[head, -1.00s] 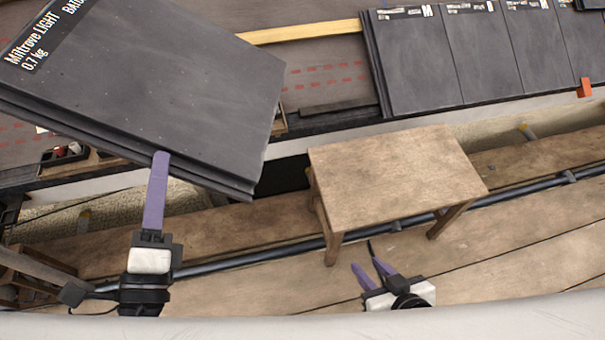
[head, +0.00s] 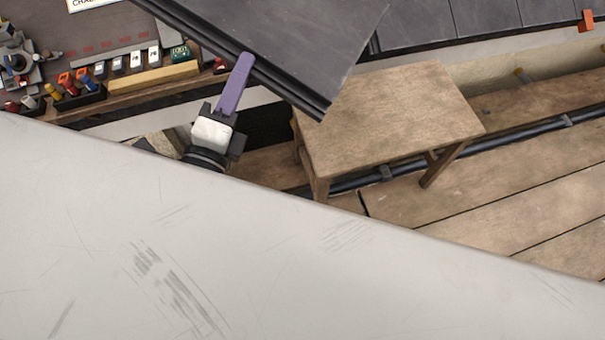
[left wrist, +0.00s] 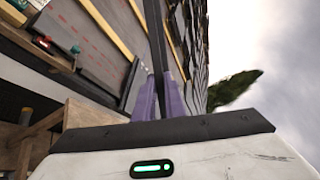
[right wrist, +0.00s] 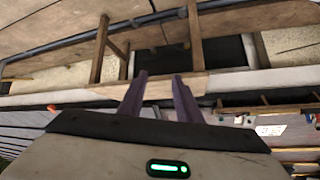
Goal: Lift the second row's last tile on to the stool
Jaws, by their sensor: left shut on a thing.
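A dark grey roof tile (head: 290,40) is held up, tilted, at the top middle of the head view. Its lower right corner overlaps the stool's back left part in the picture; I cannot tell the height between them. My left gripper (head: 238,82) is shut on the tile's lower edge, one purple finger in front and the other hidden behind. The left wrist view shows the tile edge-on (left wrist: 156,38) between both fingers. The wooden stool (head: 400,115) stands upright with a bare top. My right gripper (right wrist: 160,88) is open and empty in the right wrist view, outside the head view.
Laid tiles (head: 480,20) cover the roof at the upper right, with an orange clip (head: 586,20) at their edge. Tool trays (head: 75,100) and a yellow wooden strip (head: 153,77) lie at the upper left. Plank flooring (head: 500,200) right of the stool is clear.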

